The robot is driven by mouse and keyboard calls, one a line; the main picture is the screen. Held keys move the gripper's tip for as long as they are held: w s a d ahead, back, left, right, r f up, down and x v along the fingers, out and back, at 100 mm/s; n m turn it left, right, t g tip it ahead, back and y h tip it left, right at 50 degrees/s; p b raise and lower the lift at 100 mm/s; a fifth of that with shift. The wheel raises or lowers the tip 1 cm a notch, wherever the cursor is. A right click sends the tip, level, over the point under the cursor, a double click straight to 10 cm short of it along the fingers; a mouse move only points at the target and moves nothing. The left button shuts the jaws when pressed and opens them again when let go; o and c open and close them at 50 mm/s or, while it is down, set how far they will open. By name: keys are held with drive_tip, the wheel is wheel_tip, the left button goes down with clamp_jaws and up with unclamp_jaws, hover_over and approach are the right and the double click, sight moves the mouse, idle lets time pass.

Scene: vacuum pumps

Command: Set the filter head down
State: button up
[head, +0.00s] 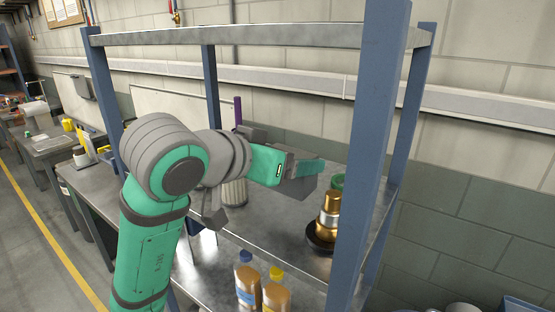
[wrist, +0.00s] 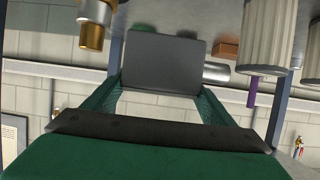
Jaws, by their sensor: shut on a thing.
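The filter head, a plain dark grey block (head: 303,185), is in my gripper (head: 308,168) over the metal shelf. In the wrist view, which is upside down, the block (wrist: 165,65) sits between the two green fingers of my gripper (wrist: 162,85). The gripper is shut on it. The block appears to be held above the shelf surface (head: 275,212); its underside is hidden, so I cannot see any contact.
A brass fitting (head: 328,218) on a dark round base stands right of the gripper, with a green part (head: 337,182) behind it. A pale pleated filter (head: 234,192) stands left. Blue posts (head: 371,150) frame the shelf. Bottles (head: 276,297) stand below. Bare shelf lies between filter and fitting.

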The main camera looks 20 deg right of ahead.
sight(279, 193)
drive_tip(key=shift+s+a, duration=0.25)
drive_tip(key=shift+a, duration=0.05)
drive_tip(key=shift+a, duration=0.1)
drive_tip(key=shift+a+f, duration=0.1)
drive_tip(key=shift+f, duration=3.2)
drive_tip(key=shift+f, duration=0.25)
drive_tip(key=o, duration=1.2)
drive_tip(key=shift+s, duration=0.1)
drive_tip(key=v, duration=1)
drive_tip(key=shift+s+a+r, duration=0.15)
drive_tip(key=shift+s+a, duration=0.05)
drive_tip(key=shift+a, duration=0.05)
